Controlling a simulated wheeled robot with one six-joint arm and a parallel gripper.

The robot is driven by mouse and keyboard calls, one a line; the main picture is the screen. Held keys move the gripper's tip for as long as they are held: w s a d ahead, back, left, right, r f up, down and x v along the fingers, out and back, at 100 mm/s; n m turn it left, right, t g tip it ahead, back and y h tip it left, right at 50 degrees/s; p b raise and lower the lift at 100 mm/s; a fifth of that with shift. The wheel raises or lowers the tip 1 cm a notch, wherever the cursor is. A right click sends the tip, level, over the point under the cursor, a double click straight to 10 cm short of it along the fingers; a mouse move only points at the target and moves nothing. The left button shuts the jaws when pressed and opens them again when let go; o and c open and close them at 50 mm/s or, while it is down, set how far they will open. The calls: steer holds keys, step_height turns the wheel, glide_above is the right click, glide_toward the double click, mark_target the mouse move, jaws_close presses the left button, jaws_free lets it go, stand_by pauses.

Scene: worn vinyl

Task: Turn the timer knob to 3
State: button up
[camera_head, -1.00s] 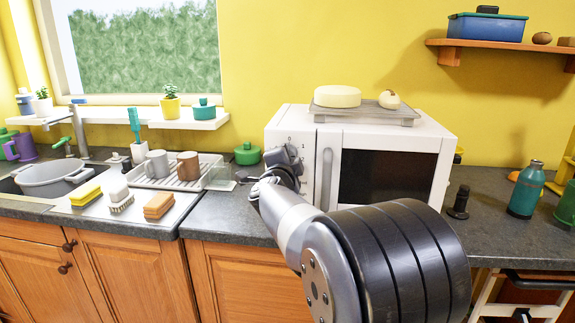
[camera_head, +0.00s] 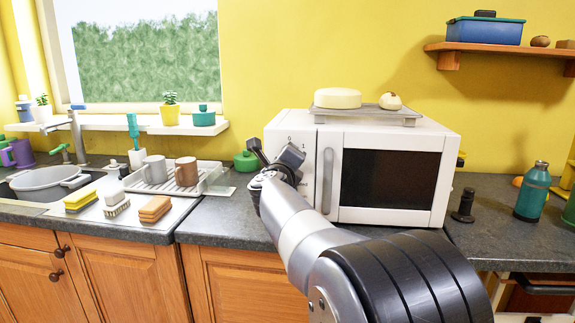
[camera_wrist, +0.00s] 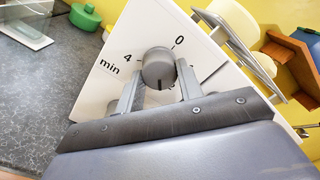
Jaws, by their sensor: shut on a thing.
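The timer knob (camera_wrist: 158,66) is a grey round knob on the white front panel of the microwave (camera_head: 393,176). In the wrist view its dark line points toward the bottom of the picture. The printed 0 shows at its upper right and the 4 at its left, with "min" below the 4. The other numbers are hidden there by my fingers. My gripper (camera_wrist: 160,74) is shut on the knob, one finger on each side. In the head view my gripper (camera_head: 276,160) covers the knob, and the 0 and 1 show above it.
A metal tray (camera_head: 370,115) with a pale round block and a small bun sits on the microwave. A dish rack (camera_head: 207,180) with two mugs stands left. A green lidded pot (camera_head: 246,161) stands behind my gripper. Bottles stand right of the microwave.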

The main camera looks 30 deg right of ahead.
steer(key=shift+f+m+b, duration=0.15)
steer(key=shift+m+b, duration=1.55)
steer(key=shift+m, duration=2.1)
steer(key=o, duration=1)
steer(key=shift+s+a, duration=0.1)
steer(key=v, duration=1)
steer(key=shift+s+a, duration=0.2)
steer(key=shift+w+d, duration=0.1)
